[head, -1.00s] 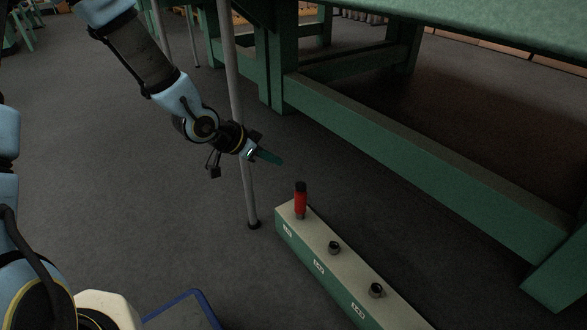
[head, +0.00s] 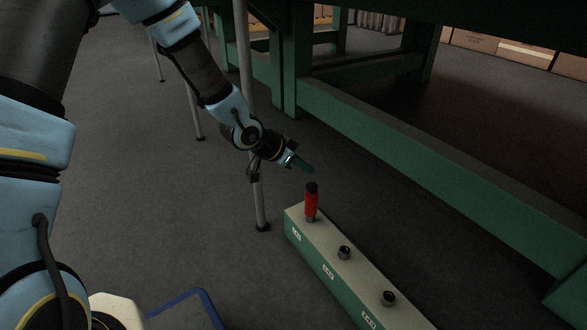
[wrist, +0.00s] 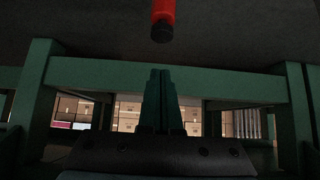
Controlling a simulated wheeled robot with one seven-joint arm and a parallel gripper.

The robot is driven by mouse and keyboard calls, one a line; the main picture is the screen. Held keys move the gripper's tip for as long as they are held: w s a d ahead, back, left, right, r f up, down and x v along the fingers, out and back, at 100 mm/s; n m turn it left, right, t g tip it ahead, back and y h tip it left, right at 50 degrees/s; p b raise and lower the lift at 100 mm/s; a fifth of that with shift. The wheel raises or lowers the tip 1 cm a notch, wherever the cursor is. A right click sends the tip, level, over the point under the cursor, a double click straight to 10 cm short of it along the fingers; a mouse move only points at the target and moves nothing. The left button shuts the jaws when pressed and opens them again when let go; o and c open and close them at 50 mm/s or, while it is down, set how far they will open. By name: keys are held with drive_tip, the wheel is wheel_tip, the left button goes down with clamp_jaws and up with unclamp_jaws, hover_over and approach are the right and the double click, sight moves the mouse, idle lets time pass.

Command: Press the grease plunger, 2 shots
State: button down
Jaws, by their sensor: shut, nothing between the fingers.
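The grease plunger (head: 311,203) is a red cylinder with a black cap. It stands upright at the far end of a long beige-topped green block (head: 325,235). In the wrist view the plunger (wrist: 163,14) appears at the top edge, black cap downward, partly cut off by the frame. My gripper (head: 312,170) has teal fingers, shut and empty, just above the plunger's cap in the head view. A gap shows between them. In the wrist view my gripper (wrist: 161,80) has its fingers together, pointing toward the green frame.
Two dark round fittings, a nearer one (head: 388,298) and a middle one (head: 344,252), sit on the block. A grey pole (head: 250,120) stands behind my wrist. A large green frame (head: 420,170) is at the right. A blue-edged item (head: 185,300) lies at lower left.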

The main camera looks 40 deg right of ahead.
sight(310, 186)
drive_tip(key=f, duration=0.1)
drive_tip(key=f+b, duration=0.1)
drive_tip(key=f, duration=0.1)
drive_tip(key=d+f+b, duration=0.1)
drive_tip(key=f, duration=0.1)
drive_tip(key=shift+b, duration=0.3)
drive_tip(key=shift+a+f, duration=0.1)
drive_tip(key=shift+f, duration=0.85)
drive_tip(key=shift+r, duration=0.1)
